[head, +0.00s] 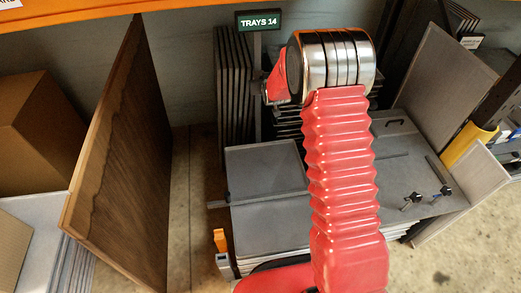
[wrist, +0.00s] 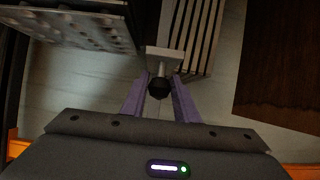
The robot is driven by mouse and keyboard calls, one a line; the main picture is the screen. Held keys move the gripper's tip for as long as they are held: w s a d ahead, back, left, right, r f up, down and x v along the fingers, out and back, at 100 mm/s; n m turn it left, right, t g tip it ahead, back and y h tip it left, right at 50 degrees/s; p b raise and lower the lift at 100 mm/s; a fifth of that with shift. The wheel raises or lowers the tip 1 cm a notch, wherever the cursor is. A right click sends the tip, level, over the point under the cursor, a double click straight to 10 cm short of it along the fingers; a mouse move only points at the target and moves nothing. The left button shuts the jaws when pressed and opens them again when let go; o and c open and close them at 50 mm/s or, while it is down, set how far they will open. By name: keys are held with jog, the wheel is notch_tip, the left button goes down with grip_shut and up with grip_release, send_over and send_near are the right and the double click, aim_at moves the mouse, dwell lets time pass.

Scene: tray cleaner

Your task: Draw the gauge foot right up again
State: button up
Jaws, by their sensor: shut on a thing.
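In the wrist view, my gripper (wrist: 161,83) has its two purple fingers closed around a dark round knob (wrist: 159,89). The knob sits on a short metal stem that meets a pale block (wrist: 165,55). I take this for the gauge foot, but its lower end and its scale are not clear. In the head view, my red bellows arm bends over at the top, and the fingers and knob cannot be made out there. A post with a "TRAYS 14" sign (head: 259,21) stands just beyond the wrist.
A tall brown board (head: 125,150) leans on the left. A grey worktop (head: 265,170) lies below my arm, with two black-handled clamps (head: 411,200) on its right. Bare floor shows between board and worktop.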

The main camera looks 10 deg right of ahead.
jog(key=shift+w+r, duration=0.1)
jog(key=shift+r, duration=2.9)
jog(key=o, duration=0.8)
jog(key=shift+r, duration=0.1)
jog(key=o, duration=0.4)
jog(key=shift+o, duration=0.3)
jog(key=shift+f, duration=0.2)
jog(key=s, duration=0.9)
jog(key=shift+s, duration=0.1)
